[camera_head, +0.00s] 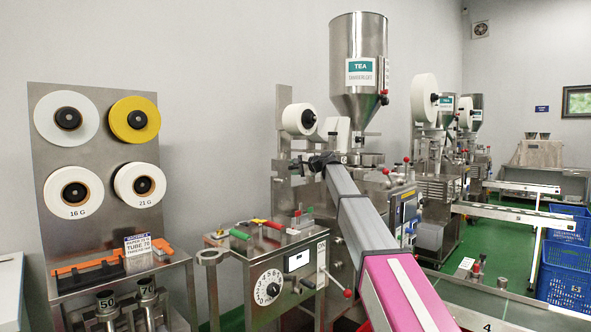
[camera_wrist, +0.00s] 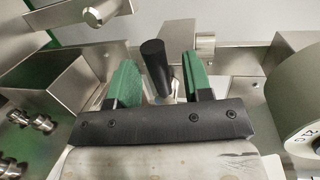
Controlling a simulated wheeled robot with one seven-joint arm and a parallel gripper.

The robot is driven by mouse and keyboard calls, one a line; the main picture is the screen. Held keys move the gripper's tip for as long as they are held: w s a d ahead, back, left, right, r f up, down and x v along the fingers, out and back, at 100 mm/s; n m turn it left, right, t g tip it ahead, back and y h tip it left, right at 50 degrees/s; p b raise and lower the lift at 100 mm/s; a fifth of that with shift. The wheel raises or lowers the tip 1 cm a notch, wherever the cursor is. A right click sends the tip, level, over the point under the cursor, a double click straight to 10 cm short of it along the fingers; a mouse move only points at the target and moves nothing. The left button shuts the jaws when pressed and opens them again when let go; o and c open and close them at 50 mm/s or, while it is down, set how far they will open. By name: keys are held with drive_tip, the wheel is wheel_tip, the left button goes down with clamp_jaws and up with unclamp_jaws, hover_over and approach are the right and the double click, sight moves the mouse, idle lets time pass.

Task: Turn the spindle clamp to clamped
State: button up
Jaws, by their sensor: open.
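In the wrist view a black rounded handle (camera_wrist: 155,62) stands between the green fingers of my gripper (camera_wrist: 160,80). It looks like the lever of the spindle clamp, but I cannot tell which position it is in. The fingers are apart, with a gap visible on each side of the handle. The handle's lower end is hidden or unclear near the gripper's dark crossbar. In the head view my gripper (camera_head: 318,160) is at the nearest packing machine, below its white paper roll (camera_head: 299,118). The clamp itself cannot be made out there.
A cream roll (camera_wrist: 299,108) is close on the right of the wrist view, and metal brackets (camera_wrist: 62,92) are on the left. A steel tea hopper (camera_head: 358,62) rises above the machine. A control box (camera_head: 270,275) and roll rack (camera_head: 104,142) stand left.

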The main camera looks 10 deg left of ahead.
drive_tip(key=v, duration=1)
drive_tip(key=shift+s+d, duration=0.2)
drive_tip(key=shift+d, duration=0.1)
drive_tip(key=shift+r, duration=0.15)
